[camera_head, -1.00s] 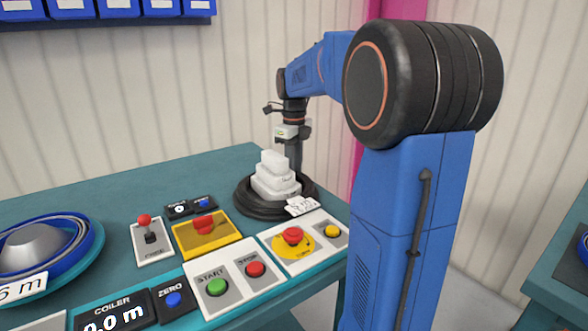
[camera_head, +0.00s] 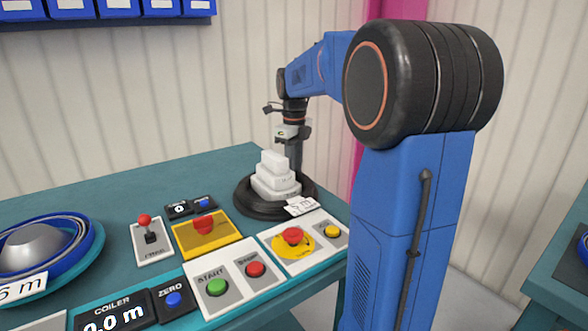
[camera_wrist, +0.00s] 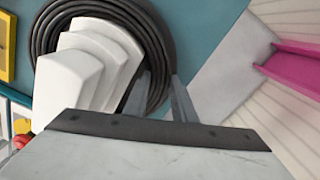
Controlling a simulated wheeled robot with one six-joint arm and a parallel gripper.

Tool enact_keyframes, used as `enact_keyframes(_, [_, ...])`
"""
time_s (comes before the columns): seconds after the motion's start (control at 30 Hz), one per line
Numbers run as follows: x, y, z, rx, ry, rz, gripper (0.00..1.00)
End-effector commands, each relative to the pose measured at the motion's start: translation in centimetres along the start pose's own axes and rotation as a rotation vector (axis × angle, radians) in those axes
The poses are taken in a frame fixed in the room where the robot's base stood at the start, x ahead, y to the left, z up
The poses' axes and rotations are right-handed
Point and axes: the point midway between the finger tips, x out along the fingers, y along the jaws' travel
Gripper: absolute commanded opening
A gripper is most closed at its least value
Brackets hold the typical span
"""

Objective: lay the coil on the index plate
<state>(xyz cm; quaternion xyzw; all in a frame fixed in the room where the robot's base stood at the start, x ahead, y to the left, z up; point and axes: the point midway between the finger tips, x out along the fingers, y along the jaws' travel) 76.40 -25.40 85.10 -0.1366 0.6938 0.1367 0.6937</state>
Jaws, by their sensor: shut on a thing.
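The black coil (camera_head: 243,204) lies around a white stepped block (camera_head: 273,184) at the back right of the teal bench, with a white paper tag (camera_head: 300,206) at its front right edge. My gripper (camera_head: 295,163) reaches down to the coil's far right side, partly hidden behind the block. In the wrist view the two fingers (camera_wrist: 161,88) straddle the windings of the coil (camera_wrist: 160,28) and are shut on them, beside the white block (camera_wrist: 75,75). I cannot make out the index plate for certain in either view.
A control panel with a green start button (camera_head: 217,286), red buttons and a yellow box (camera_head: 207,238) lies in front of the coil. A blue ring around a grey cone (camera_head: 35,250) sits at the left. Blue bins (camera_head: 120,8) hang above. The bench behind the panel (camera_head: 130,185) is clear.

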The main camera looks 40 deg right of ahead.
Motion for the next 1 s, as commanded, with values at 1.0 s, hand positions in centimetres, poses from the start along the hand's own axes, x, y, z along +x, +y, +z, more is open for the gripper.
enact_keyframes(1.0, [-1.4,0.0,0.0,0.000,0.000,0.000,0.00])
